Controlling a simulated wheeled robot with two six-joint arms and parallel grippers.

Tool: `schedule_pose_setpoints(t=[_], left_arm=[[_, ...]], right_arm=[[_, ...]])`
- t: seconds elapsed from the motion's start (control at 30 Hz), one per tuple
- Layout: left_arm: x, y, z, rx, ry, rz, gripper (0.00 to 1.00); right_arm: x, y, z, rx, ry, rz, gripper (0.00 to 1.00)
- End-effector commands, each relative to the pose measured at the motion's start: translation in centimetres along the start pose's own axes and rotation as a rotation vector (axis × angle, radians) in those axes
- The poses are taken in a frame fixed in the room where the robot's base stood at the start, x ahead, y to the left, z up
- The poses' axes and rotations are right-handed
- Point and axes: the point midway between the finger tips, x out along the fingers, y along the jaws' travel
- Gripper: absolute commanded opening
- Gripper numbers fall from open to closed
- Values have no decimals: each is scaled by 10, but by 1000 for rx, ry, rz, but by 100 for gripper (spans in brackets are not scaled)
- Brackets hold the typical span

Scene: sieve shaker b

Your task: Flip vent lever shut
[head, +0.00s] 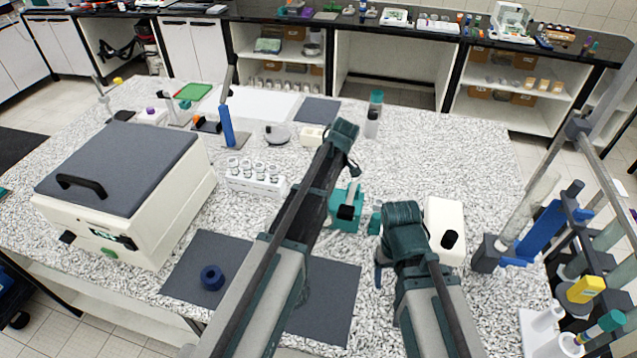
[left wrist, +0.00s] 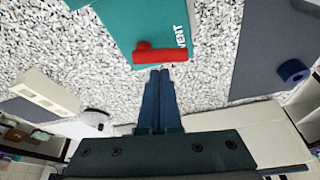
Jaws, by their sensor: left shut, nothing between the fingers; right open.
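The vent lever (left wrist: 158,55) is a red bar with a round hub on a teal plate (left wrist: 125,25) marked VENT. It shows in the left wrist view and lies across the plate near its edge. My left gripper (left wrist: 160,72) is shut and empty, with its blue fingertips right by the lever; I cannot tell whether they touch. In the head view a teal unit (head: 345,222) stands beside my left arm; the red lever and the left fingers are hidden there. My right gripper (head: 379,272) is open, with a blue finger over the bench right of the teal unit.
A dark blue ring (head: 212,277) lies on a grey mat at the left front. A white rack (head: 255,182) with several vials and a large white box with a grey lid (head: 125,165) stand left. A white box (head: 445,225) is right. Speckled bench is clear at the back right.

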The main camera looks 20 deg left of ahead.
Motion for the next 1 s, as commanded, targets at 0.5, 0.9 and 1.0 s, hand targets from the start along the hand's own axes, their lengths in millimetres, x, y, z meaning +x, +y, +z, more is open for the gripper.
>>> schedule_pose_setpoints(t=[0.5, 0.9, 1.0], left_arm=[[-54, 0, -38, 5, 0, 1, 0], [-106, -1, -37, 4, 0, 2, 0], [-109, -1, -36, 4, 0, 2, 0]], right_arm=[[-63, 6, 4, 12, 0, -2, 76], [-112, 10, 7, 12, -2, -3, 76], [-114, 10, 7, 11, -2, -3, 76]])
